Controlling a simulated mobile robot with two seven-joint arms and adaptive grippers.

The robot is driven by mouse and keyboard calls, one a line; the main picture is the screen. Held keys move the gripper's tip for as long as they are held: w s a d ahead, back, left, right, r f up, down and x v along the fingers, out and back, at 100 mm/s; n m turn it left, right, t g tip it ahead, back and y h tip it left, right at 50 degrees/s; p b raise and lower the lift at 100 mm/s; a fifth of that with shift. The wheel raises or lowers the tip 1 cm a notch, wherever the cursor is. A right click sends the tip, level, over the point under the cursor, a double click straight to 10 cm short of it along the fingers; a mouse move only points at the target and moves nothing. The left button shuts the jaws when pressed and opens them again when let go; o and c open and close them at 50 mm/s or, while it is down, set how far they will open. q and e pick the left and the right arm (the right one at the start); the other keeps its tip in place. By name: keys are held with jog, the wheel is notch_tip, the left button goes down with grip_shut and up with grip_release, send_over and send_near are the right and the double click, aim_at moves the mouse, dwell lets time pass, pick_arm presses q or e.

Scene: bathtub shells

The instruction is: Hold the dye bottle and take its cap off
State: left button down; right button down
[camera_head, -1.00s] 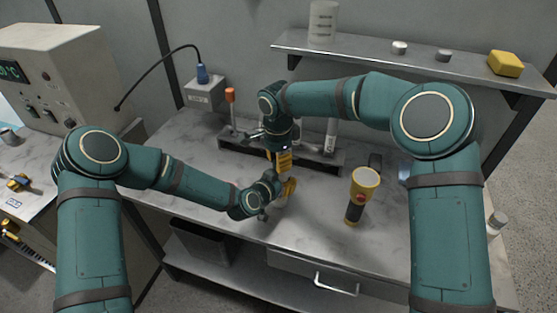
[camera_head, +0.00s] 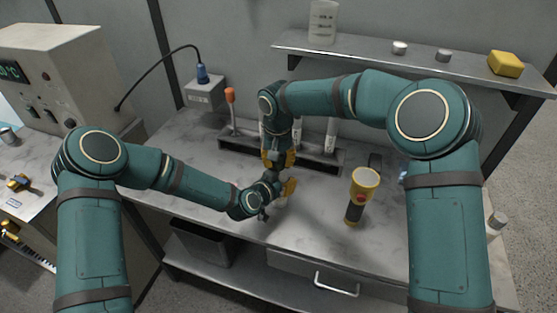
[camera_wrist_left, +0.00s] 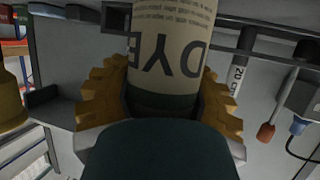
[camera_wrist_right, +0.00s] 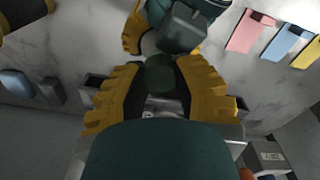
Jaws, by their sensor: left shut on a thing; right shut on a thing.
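The dye bottle (camera_wrist_left: 172,45) has a pale label reading DYE and a dark band; in the left wrist view it stands between the fingers of my left gripper (camera_wrist_left: 160,100), which is shut on it. My right gripper (camera_head: 279,160) is just above the left one, pointing down. In the right wrist view a dark round cap (camera_wrist_right: 160,72) is between its shut fingers. Whether the cap still touches the bottle is hidden.
A yellow and black flashlight (camera_head: 355,200) stands right of the grippers. Behind them is a grey rack (camera_head: 240,145) with tubes and an orange-handled tool (camera_head: 229,96). A shelf (camera_head: 400,60) hangs at the back. The bench front (camera_head: 320,235) is clear.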

jog(key=c, duration=0.8)
grip_release()
jog(key=shift+r, duration=0.15)
